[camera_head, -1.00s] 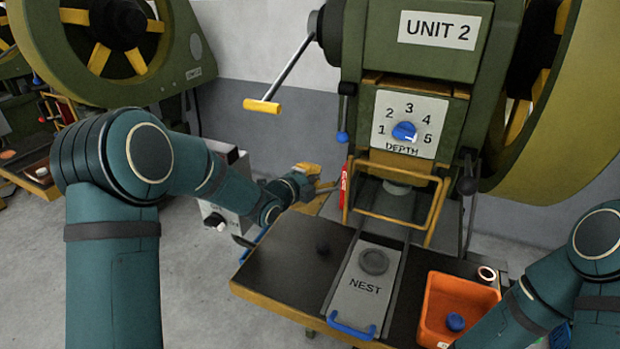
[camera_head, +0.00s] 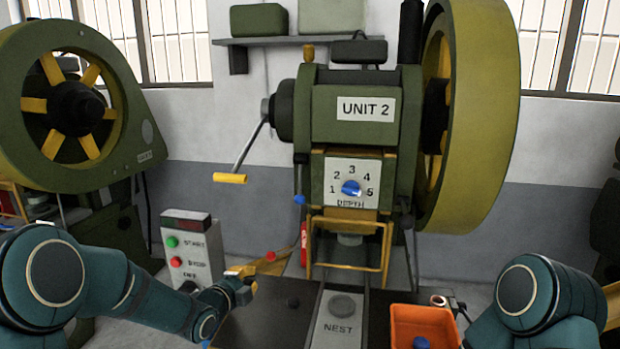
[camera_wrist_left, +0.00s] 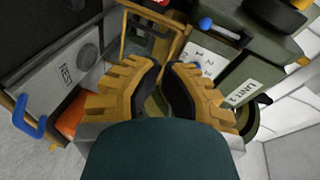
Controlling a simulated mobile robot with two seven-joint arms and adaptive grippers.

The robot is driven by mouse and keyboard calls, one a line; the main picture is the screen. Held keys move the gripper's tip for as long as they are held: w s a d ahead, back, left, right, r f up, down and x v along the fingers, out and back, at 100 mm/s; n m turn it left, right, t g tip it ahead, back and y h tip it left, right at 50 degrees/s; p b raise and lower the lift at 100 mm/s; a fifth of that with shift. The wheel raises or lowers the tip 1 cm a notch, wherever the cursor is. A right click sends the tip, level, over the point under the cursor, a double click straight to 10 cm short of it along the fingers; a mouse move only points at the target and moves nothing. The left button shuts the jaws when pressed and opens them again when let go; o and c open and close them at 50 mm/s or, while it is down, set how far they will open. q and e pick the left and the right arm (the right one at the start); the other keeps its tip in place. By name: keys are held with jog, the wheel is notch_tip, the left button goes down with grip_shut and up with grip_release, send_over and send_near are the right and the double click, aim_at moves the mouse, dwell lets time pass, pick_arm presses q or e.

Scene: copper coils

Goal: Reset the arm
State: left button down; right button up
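My left arm (camera_head: 130,290) comes in from the left, and its yellow left gripper (camera_head: 285,258) points right, left of the UNIT 2 press. In the left wrist view its two yellow fingers (camera_wrist_left: 165,68) have dark pads whose tips nearly meet, with nothing seen between them. My right arm (camera_head: 540,305) is bent at the lower right; its gripper is out of view. The press (camera_head: 355,115) stands in the middle with its depth dial (camera_head: 351,187) and yellow guard (camera_head: 349,269).
A control box (camera_head: 192,250) with green and red buttons stands behind the left arm. The NEST plate (camera_head: 337,331) lies on the dark table (camera_head: 262,322). An orange bin (camera_head: 400,322) holds a blue item, with a copper ring (camera_head: 438,300) beside it. A crank handle (camera_head: 230,178) juts left.

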pick_arm(q)
jog(key=s+d+f+n+g+y, duration=0.1)
jog(key=s+f+n+g, duration=0.2)
jog(key=s+f+n, duration=0.45)
jog(key=s+d+f+n+g+y, duration=0.1)
jog(key=s+d+f+n+g, duration=0.2)
jog(key=f, duration=0.8)
jog(key=s+f+n+g, duration=0.3)
jog(key=s+f+n, duration=0.1)
jog(key=s, duration=0.6)
jog(key=s+d+f+n+g, duration=0.1)
jog(key=s+f+n+g, duration=0.2)
jog(key=s+n, duration=0.4)
jog(key=s+f, duration=0.1)
jog(key=s, duration=0.3)
jog(key=shift+d+f, duration=0.3)
jog(key=shift+f, duration=0.05)
jog(key=shift+w, duration=0.15)
